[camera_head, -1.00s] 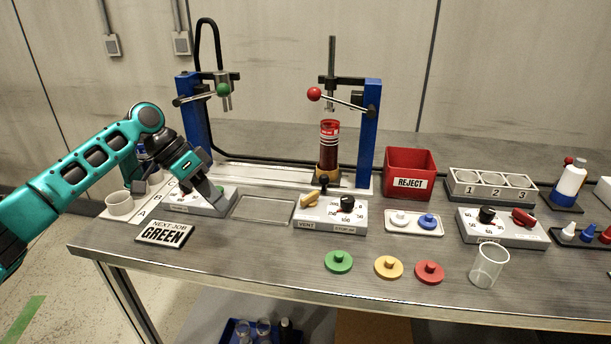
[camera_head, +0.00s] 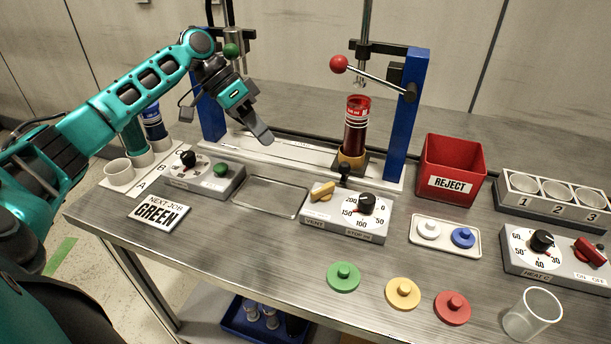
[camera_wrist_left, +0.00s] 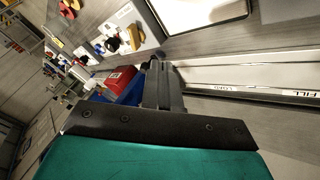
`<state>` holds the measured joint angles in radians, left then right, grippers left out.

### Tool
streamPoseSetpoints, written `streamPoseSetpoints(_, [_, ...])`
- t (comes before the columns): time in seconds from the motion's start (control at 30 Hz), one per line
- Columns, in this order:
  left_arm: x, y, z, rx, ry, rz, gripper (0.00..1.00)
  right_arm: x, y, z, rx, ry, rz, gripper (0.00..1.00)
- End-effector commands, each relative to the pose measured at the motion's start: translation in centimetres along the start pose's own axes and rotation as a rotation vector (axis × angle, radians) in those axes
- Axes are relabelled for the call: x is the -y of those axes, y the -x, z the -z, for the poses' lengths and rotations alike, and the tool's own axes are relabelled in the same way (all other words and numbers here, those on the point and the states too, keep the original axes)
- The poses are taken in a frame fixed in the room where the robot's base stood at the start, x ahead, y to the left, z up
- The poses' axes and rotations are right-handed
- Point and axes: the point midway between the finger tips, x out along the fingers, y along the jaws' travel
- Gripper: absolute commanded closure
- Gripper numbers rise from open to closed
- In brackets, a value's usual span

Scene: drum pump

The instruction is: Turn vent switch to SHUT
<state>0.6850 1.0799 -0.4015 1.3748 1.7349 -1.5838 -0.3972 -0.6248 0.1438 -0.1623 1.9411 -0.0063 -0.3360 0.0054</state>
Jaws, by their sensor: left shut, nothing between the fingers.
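The vent switch (camera_head: 322,190) is a yellow handle on the left of a grey box (camera_head: 345,222) labelled VENT. Beside it on the same box is a black knob on a numbered dial (camera_head: 366,203). The yellow handle lies slanted; I cannot read its position marks. It also shows in the left wrist view (camera_wrist_left: 136,38). My left gripper (camera_head: 266,138) is shut and empty, in the air to the left of and behind the vent box, apart from the switch. In the left wrist view its fingers (camera_wrist_left: 162,84) are together. My right gripper is out of view.
A blue-framed press holds a red cylinder (camera_head: 356,125) behind the vent box; its lever has a red ball (camera_head: 338,64). An empty tray (camera_head: 268,197) lies left of the vent box. A box with a green knob (camera_head: 221,170) stands farther left. Coloured discs lie in front.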

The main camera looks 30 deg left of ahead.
Motion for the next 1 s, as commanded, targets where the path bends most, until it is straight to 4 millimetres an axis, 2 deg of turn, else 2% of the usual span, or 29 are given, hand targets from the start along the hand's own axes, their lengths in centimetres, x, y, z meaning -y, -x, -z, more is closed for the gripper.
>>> streamPoseSetpoints(0.17, [0.0,-0.3,0.0,0.001,0.0,0.0,1.0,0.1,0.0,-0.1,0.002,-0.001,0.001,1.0])
streamPoseSetpoints(0.27, [0.0,-1.2,0.0,0.002,0.0,-0.001,1.0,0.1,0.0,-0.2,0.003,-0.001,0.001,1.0])
streamPoseSetpoints(0.7, [0.0,-10.2,0.0,0.001,0.0,-0.003,1.0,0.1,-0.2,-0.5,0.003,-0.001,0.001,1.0])
streamPoseSetpoints(1.0, [-3.1,-11.7,0.0,0.001,-0.002,0.001,1.0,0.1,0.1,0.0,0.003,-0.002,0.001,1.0])
